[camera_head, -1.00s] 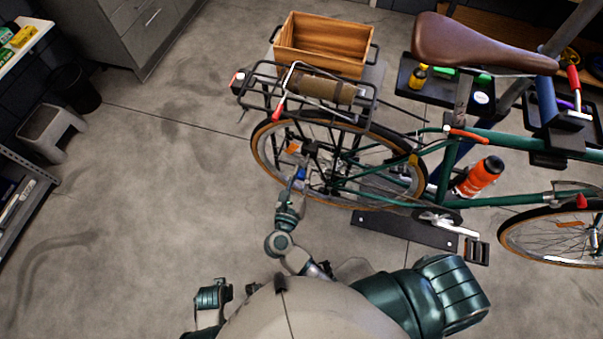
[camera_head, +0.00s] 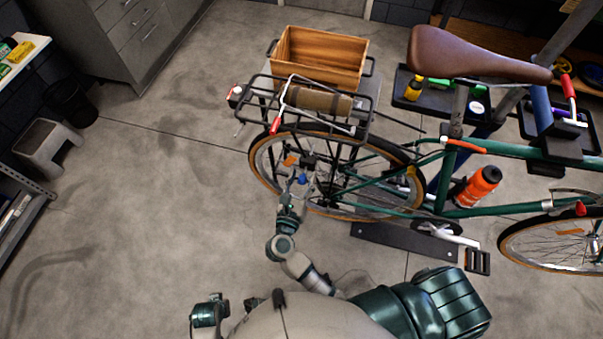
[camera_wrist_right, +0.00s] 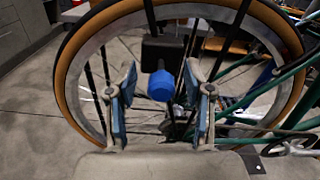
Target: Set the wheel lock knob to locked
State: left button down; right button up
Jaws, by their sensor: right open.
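The wheel lock knob (camera_wrist_right: 161,86) is a blue cap on a dark housing (camera_wrist_right: 162,52) at the rear wheel (camera_wrist_right: 68,82) in the right wrist view. It also shows small and blue in the head view (camera_head: 302,179). My right gripper (camera_wrist_right: 162,88) is open, with one finger to the left and one to the right of the knob. Both fingers look apart from it. In the head view my right gripper (camera_head: 300,185) is at the near side of the wheel.
Spokes and rack struts surround the knob. An orange bottle (camera_head: 478,186) sits on the frame.

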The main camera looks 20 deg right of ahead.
aim_at(301, 178)
notch_tip(301, 178, up, 10)
jog(key=shift+f, duration=0.25)
